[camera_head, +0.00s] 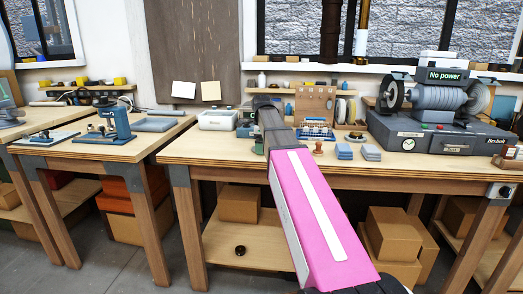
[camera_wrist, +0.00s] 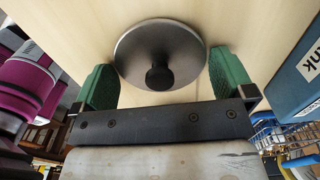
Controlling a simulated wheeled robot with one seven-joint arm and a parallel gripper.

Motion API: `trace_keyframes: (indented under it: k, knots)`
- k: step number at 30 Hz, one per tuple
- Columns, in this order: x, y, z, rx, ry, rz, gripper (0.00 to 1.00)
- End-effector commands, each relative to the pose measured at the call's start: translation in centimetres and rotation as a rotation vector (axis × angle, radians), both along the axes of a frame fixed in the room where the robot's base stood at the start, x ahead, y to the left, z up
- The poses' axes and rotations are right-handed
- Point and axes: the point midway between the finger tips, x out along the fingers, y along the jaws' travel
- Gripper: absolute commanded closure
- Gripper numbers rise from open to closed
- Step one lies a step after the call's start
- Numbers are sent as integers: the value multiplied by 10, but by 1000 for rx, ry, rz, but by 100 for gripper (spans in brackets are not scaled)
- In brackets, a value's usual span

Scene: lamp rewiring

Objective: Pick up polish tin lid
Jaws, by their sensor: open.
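The polish tin lid (camera_wrist: 138,45) shows in the wrist view as a round grey disc with a dark knob. It lies over a pale wooden surface. My gripper (camera_wrist: 163,72) is open, with one green finger pad on each side of the lid's near half. The pads look close to the rim, but I cannot tell whether they touch it. In the head view my arm reaches over the workbench (camera_head: 215,150) and hides the lid and most of the gripper.
A blue block with lettering (camera_wrist: 300,75) stands close to the right finger, and purple-and-grey objects (camera_wrist: 25,85) are at left.

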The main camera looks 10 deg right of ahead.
Motion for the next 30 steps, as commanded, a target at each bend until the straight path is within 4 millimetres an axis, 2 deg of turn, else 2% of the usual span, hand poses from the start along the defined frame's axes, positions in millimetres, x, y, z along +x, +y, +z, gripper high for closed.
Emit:
trace_keyframes:
  k: [2, 3, 6, 20, 23, 28, 29, 30]
  knots:
    - [0, 0, 0, 0, 0, 0, 0]
    - [0, 0, 0, 0, 0, 0, 3]
    - [0, 0, 0, 0, 0, 0, 32]
    - [1, 0, 6, 0, 0, 0, 32]
    - [1, 0, 14, 0, -1, 0, 32]
    - [2, 0, 40, 0, -2, 0, 32]
    - [0, 1, 46, 0, -3, 0, 32]
    - [-11, 10, 49, 0, -2, 3, 32]
